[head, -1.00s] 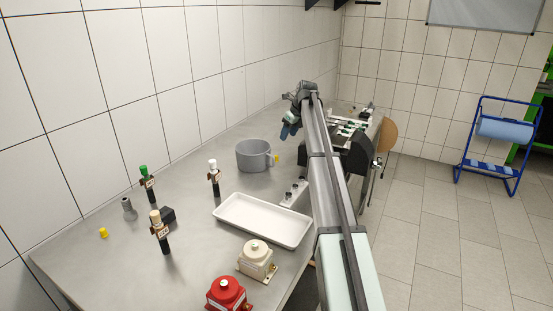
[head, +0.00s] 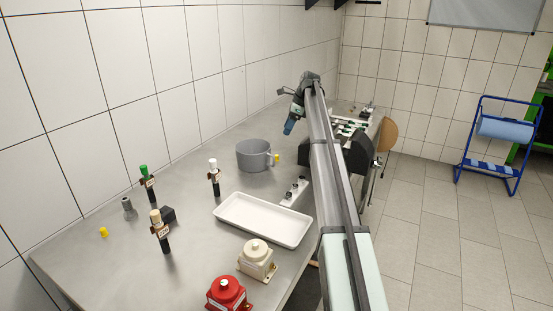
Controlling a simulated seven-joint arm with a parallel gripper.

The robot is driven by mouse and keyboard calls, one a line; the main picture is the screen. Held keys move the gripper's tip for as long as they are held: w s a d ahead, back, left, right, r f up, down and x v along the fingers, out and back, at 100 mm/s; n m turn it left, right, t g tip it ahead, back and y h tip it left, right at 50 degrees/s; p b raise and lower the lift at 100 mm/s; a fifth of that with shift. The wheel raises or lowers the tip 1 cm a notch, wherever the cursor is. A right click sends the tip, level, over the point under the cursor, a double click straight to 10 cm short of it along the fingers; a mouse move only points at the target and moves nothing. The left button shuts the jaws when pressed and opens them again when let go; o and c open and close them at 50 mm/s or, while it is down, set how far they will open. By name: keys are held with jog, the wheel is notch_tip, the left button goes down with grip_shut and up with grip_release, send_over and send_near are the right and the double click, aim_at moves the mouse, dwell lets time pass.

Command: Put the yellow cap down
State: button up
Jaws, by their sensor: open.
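A small yellow cap (head: 277,158) sits on the steel table just right of the grey pot, close to its handle. A second yellow cap (head: 103,232) sits on the table at the far left, near a small grey fitting. My gripper (head: 289,127) is above the table behind and to the right of the pot, with its blue fingertips pointing down. It is apart from both caps and holds nothing that I can see. The fingers are small and partly hidden by the wrist.
A grey pot (head: 254,154) stands mid-table. A white tray (head: 264,233), black-bodied bottles (head: 214,180), a beige device (head: 257,260) and a red device (head: 228,294) stand nearer. A tiled wall (head: 200,70) borders the left side. The back-left table is clear.

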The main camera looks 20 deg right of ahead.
aim_at(278, 153)
jog(key=x, duration=0.8)
jog(key=shift+f, duration=0.25)
jog(key=shift+d+x, duration=0.15)
jog(key=shift+x, duration=1.15)
jog(key=shift+d+x, duration=0.15)
jog(key=shift+x, duration=1.15)
jog(key=shift+s+f, duration=0.15)
jog(key=shift+c, duration=0.4)
grip_shut()
